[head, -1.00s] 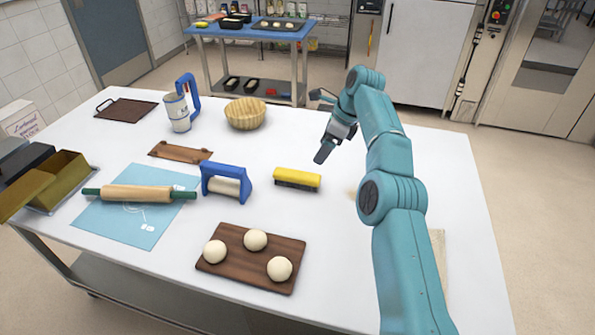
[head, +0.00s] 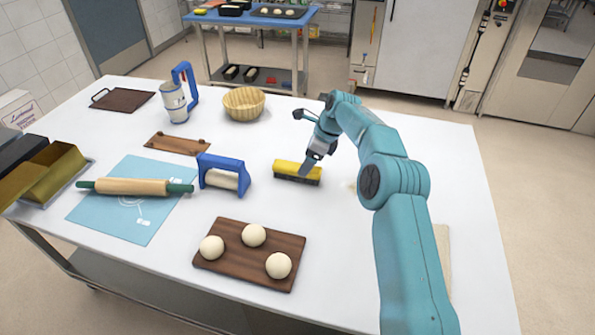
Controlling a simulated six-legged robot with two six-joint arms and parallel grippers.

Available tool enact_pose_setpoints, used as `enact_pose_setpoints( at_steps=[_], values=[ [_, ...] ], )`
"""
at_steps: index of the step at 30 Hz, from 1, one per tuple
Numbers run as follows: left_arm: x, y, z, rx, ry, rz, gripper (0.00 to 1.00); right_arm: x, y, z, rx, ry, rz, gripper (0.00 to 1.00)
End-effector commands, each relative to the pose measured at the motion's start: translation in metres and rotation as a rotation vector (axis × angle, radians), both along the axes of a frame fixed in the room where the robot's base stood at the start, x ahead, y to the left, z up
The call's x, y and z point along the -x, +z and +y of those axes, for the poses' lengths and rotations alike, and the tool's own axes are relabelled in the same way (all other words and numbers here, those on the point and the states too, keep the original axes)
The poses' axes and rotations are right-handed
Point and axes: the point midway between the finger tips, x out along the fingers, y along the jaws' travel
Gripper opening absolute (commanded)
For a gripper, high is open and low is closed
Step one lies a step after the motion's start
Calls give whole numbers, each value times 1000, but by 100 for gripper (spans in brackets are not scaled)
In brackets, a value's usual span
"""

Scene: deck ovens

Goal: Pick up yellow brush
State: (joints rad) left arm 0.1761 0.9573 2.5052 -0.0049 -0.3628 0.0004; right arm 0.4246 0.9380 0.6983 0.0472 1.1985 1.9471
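The yellow brush (head: 287,167) lies on the white table near its middle, yellow back up and dark bristles down. My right gripper (head: 299,144) is at the brush, its arm coming in from the lower right. Its fingers are spread apart, and nothing is held between them. The nearer finger overlaps the right half of the brush in the picture and hides a small part of it. I cannot tell whether it touches. My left gripper is not in view.
A blue-handled roller (head: 222,175) stands just left of the brush. A wooden board (head: 232,265) with dough balls lies in front. A wicker basket (head: 243,104) stands behind, and a rolling pin (head: 130,187) lies on a blue mat (head: 120,220) at left.

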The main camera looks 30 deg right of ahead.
Motion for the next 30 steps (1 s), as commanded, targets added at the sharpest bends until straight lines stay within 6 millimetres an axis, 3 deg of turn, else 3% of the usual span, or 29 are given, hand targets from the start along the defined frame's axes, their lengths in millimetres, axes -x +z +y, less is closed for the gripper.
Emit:
enact_pose_setpoints(
  at_steps=[9,17,18,23,30],
  values=[
    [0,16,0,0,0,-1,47,-16,-43,5,-1,0,2,77],
    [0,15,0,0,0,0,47,-18,-49,6,0,-1,2,77],
    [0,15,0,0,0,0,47,-18,-49,6,0,-1,2,73],
    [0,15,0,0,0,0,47,-18,-49,6,-1,0,2,21],
    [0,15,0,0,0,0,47,-18,-48,6,-1,1,2,18]
  ],
)
